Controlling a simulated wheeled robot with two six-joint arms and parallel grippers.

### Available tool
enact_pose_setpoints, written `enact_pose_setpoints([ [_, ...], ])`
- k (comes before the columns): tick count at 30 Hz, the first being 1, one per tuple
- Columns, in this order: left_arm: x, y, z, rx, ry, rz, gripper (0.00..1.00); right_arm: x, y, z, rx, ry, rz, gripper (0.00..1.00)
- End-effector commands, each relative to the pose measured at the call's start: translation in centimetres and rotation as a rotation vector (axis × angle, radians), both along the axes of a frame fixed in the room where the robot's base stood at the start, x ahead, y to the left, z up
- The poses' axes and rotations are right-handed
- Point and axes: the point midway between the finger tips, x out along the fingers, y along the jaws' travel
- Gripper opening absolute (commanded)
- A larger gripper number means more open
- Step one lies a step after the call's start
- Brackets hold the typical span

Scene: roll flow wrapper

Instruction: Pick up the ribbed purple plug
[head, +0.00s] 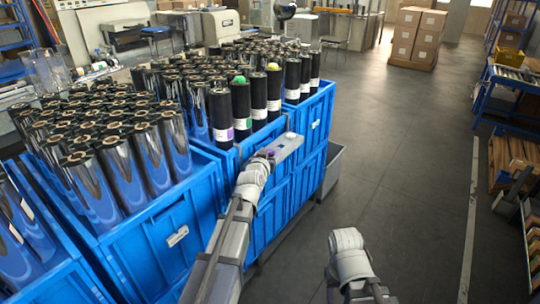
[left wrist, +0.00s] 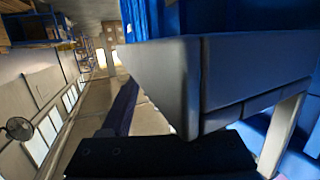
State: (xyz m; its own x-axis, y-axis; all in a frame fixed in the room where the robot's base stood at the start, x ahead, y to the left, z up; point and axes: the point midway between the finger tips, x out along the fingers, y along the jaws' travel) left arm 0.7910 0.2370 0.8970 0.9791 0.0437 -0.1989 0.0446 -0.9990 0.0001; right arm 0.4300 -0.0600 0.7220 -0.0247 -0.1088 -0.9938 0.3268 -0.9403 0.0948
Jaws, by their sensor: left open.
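A small purple thing, which looks like the plug (head: 265,152), shows at the near end of a grey ledge (head: 287,147) at the front rim of the blue crates. Its ribs are too small to make out. My left gripper (head: 262,160) is open, right at the plug in the head view; I cannot tell whether they touch. In the left wrist view a large grey box-like body, apparently the ledge (left wrist: 165,80), fills the middle close to my dark gripper. The plug does not show there. My right arm is at the lower right of the head view; its fingers do not show.
Blue crates (head: 180,237) full of upright dark film rolls stand at the left and centre. Rolls at the crate front carry coloured labels, and a green cap (head: 239,79) tops one. Cardboard boxes (head: 418,35) stand far back. The grey floor (head: 410,150) on the right is clear.

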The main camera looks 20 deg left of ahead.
Motion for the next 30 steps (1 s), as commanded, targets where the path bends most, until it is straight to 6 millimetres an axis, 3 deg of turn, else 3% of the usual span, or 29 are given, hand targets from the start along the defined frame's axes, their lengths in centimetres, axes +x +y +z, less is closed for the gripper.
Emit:
enact_pose_setpoints([
  [5,-0.10,-0.02,0.03,0.000,0.000,0.000,0.61,0.00,0.00,0.04,0.000,0.000,0.000,0.50],
  [21,-0.11,-0.03,0.03,0.000,0.000,0.000,0.00,0.00,0.00,0.03,0.000,0.000,0.000,0.50],
  [30,-0.11,-0.02,0.09,0.000,0.000,0.000,0.00,0.00,0.00,0.10,0.000,0.000,0.000,0.50],
])
